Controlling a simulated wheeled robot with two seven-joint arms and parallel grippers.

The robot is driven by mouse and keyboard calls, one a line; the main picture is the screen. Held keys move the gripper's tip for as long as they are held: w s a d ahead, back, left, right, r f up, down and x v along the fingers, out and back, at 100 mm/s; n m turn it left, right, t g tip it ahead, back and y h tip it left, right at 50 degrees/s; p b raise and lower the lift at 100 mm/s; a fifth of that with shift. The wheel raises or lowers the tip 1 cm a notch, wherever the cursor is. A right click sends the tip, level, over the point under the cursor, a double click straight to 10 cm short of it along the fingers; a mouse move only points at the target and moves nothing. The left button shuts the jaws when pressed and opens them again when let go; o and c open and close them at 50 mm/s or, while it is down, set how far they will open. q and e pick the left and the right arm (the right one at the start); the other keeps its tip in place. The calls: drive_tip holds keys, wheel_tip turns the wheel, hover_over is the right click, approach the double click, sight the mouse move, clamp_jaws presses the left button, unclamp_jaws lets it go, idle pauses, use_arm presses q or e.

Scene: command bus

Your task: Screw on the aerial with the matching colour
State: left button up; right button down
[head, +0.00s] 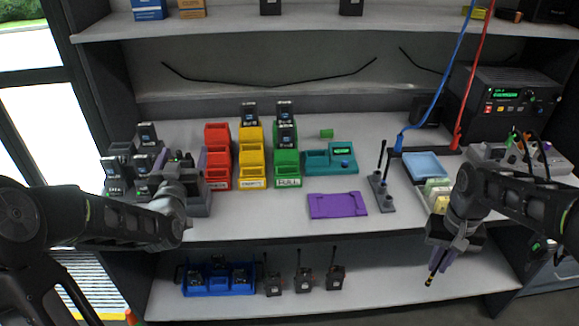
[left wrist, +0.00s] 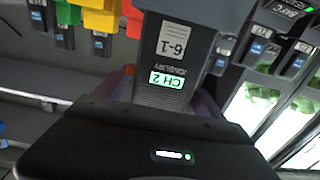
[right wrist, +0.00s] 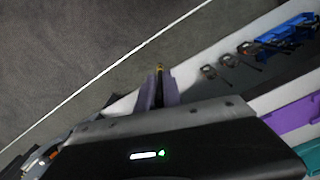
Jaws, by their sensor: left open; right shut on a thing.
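My left gripper (head: 178,160) is open at the grey charger (head: 198,205) on the left of the worktop. In the left wrist view a dark grey radio (left wrist: 178,50) with a lit "CH 2" display and a "6-1" label is between its purple fingers (left wrist: 165,95). My right gripper (head: 441,262) points down in front of the bench's right side, shut on a thin black aerial (head: 431,278) with a yellowish band near its end. The aerial's tip also shows in the right wrist view (right wrist: 159,72). An aerial stand (head: 381,192) holds upright black aerials.
Red (head: 218,160), yellow (head: 251,158) and green (head: 287,160) bins stand mid-bench, some with radios. A teal tester (head: 330,158) and a purple mat (head: 337,205) lie right of them. The lower shelf holds a blue tray (head: 218,290) and several radios with aerials.

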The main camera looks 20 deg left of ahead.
use_arm(q)
drive_tip(key=shift+c, duration=0.2)
idle(0.3)
clamp_jaws()
idle(0.7)
